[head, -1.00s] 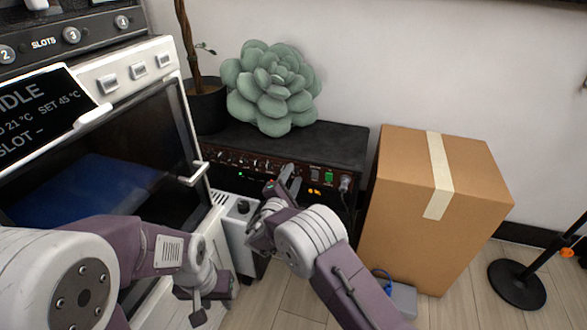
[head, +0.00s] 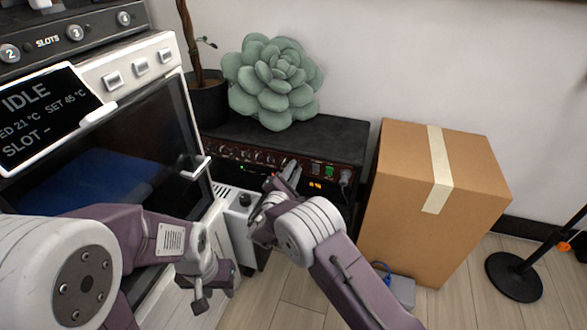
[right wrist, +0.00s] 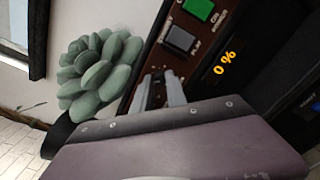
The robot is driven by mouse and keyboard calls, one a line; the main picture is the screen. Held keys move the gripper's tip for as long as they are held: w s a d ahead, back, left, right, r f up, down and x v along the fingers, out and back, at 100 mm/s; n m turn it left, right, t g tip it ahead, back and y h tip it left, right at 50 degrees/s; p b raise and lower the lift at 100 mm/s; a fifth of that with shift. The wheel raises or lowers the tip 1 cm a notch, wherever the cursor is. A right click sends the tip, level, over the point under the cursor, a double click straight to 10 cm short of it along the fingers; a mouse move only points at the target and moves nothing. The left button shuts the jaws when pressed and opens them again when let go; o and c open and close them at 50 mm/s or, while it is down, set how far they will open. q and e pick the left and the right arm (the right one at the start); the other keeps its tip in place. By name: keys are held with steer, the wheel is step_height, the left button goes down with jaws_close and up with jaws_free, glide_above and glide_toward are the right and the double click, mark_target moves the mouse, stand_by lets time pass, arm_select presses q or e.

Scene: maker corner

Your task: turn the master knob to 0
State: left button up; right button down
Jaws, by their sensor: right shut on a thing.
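The black amplifier (head: 345,140) stands against the wall with a row of small knobs on its dark red front panel (head: 232,153). My right gripper (head: 291,172) is at the panel's right part, shut on the master knob, which the fingers mostly hide. In the right wrist view the fingers (right wrist: 160,91) close around a small dark piece at the panel.
A green succulent (head: 272,82) sits on the amplifier. A cardboard box (head: 420,215) stands close on its right. The white machine (head: 165,65) with a dark door is on the left. A small grey unit (head: 240,215) stands below the panel.

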steer(key=n+p, duration=0.9)
steer(key=n, duration=1.2)
steer(key=shift+f+n+p, duration=0.1)
steer(key=shift+n+p, duration=0.3)
stand_by(0.3)
steer(key=c, duration=1.3)
jaws_free()
steer(key=shift+c, duration=0.2)
steer(key=shift+s, duration=0.1)
